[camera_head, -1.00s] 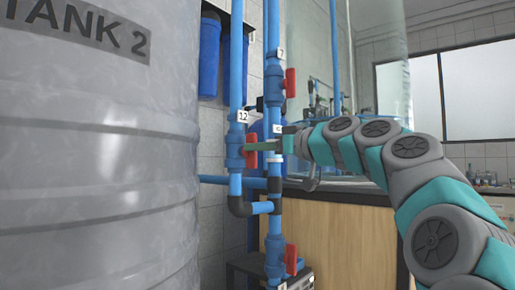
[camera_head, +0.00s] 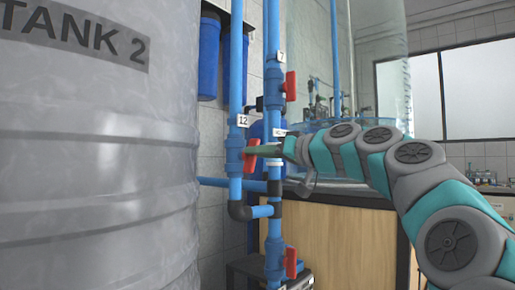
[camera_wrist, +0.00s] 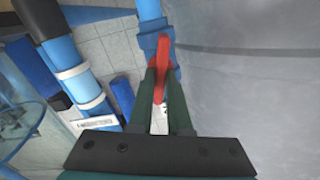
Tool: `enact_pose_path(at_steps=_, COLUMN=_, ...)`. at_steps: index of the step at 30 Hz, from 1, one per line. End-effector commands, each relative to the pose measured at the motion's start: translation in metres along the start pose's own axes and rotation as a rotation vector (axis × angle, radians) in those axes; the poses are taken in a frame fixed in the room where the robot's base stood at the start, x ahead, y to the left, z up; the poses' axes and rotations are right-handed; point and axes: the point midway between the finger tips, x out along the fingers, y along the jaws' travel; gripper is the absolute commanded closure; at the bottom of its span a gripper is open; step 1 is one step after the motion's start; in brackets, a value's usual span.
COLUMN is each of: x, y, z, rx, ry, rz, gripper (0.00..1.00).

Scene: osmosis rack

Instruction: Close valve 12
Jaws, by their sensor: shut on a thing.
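Valve 12 (camera_head: 234,158) is a blue valve on a vertical blue pipe, under a white tag marked 12 (camera_head: 243,121). Its red handle (camera_head: 248,164) tilts, with its upper end leaning right in the head view. My gripper (camera_head: 258,151) reaches in from the right and is shut on this handle. In the wrist view, the red handle (camera_wrist: 162,55) stands between the two dark green fingers of my gripper (camera_wrist: 161,78). Part of the handle is hidden by the fingers in the head view.
A big grey tank marked TANK 2 (camera_head: 90,170) fills the left. A parallel pipe beside valve 12 carries another red handle (camera_head: 290,86) above, tagged 7, and one below (camera_head: 291,262). A wooden cabinet (camera_head: 345,240) stands behind my arm.

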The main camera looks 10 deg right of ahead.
Motion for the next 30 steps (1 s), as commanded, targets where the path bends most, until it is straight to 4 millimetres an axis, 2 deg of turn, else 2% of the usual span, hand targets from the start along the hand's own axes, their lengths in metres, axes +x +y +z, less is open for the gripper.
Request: enact_pose_path(at_steps=30, x=0.0002, y=0.0079, z=0.0038, rx=0.953, ry=0.0, rz=0.001, gripper=1.0)
